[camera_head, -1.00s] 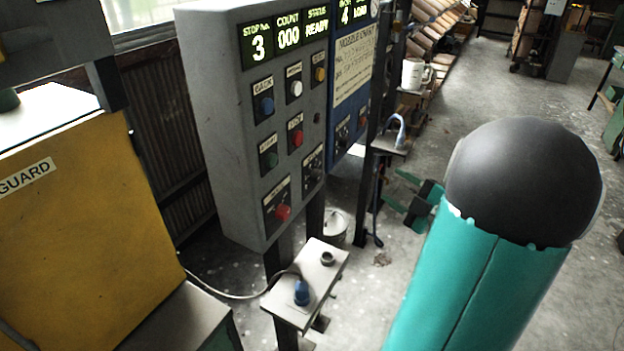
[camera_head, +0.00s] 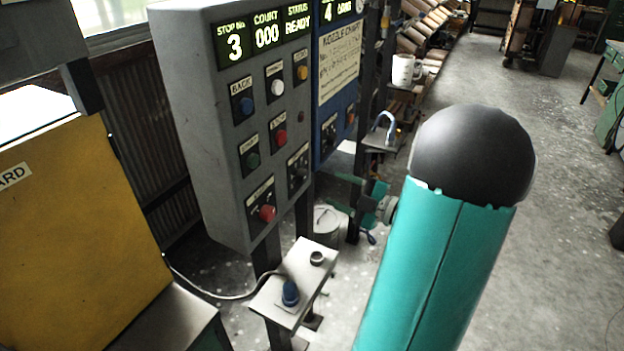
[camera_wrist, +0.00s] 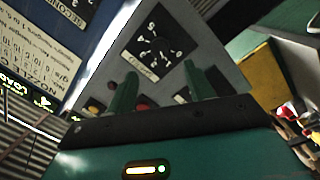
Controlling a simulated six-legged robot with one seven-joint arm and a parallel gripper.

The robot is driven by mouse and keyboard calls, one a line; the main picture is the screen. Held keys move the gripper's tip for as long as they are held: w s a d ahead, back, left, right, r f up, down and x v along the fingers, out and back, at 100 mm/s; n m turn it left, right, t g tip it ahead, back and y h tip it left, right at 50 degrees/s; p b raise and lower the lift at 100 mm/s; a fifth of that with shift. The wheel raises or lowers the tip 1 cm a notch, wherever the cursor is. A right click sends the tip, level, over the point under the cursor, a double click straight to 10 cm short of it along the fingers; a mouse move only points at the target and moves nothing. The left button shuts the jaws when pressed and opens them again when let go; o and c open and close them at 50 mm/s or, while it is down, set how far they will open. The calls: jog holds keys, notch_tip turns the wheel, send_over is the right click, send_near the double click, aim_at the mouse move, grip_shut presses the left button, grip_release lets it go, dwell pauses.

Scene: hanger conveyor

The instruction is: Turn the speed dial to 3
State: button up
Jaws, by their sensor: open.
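A dark dial plate (camera_head: 298,170) with a knob and white numbers is on the right side of the grey control panel's (camera_head: 190,120) front. In the wrist view the dial (camera_wrist: 157,45) shows upside down, a little beyond my fingertips. Its label is too blurred to read, and I cannot tell which number its pointer marks. My gripper (camera_head: 333,190) is at the right of the panel, below and right of the dial. In the wrist view my gripper (camera_wrist: 160,72) has its two green fingers apart with nothing between them. They do not appear to touch the dial.
A blue panel (camera_head: 338,120) with its own dial (camera_head: 328,132) adjoins on the right. A red knob (camera_head: 267,212) and several buttons are on the grey panel. A small stand (camera_head: 285,285) with a blue button is below. A yellow guard (camera_head: 70,230) is at left; floor is open at right.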

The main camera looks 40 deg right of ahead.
aim_at(306, 177)
jog(key=x, duration=0.8)
jog(key=c, duration=1)
